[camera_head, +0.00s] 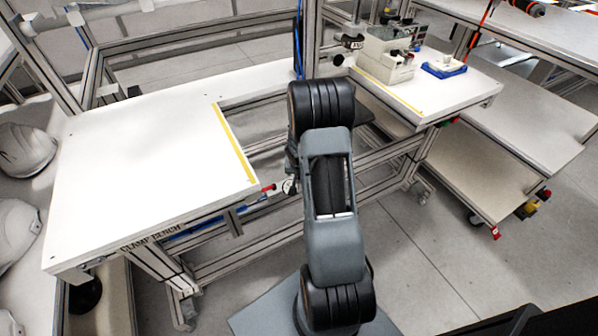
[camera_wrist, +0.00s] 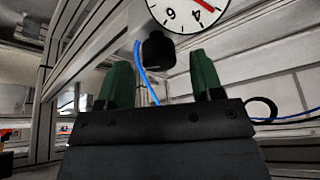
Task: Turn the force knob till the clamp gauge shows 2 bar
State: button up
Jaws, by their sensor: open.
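The clamp gauge (camera_wrist: 178,18) is a round white dial at the top of the wrist view, cut off by the frame edge. Its 4 and 6 can be read, and its red needle points beside the 4, on the side away from the 6. The black force knob (camera_wrist: 157,48) hangs just below the dial. My gripper (camera_wrist: 160,82) is open, its two green fingers apart on either side below the knob, with nothing between them. In the head view the small gauge (camera_head: 289,186) shows beside my arm, which hides my gripper.
The white clamp bench (camera_head: 140,160) with a yellow edge strip fills the left, its top bare. Helmet shells (camera_head: 24,150) lie at far left. A second bench with a grey machine (camera_head: 387,55) and a blue tray (camera_head: 443,67) stands at back right. A blue hose (camera_wrist: 143,70) runs behind the knob.

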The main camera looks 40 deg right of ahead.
jog(key=p+v, duration=0.3)
jog(key=v, duration=0.9)
jog(key=shift+r+p, duration=0.25)
jog(key=shift+p, duration=0.05)
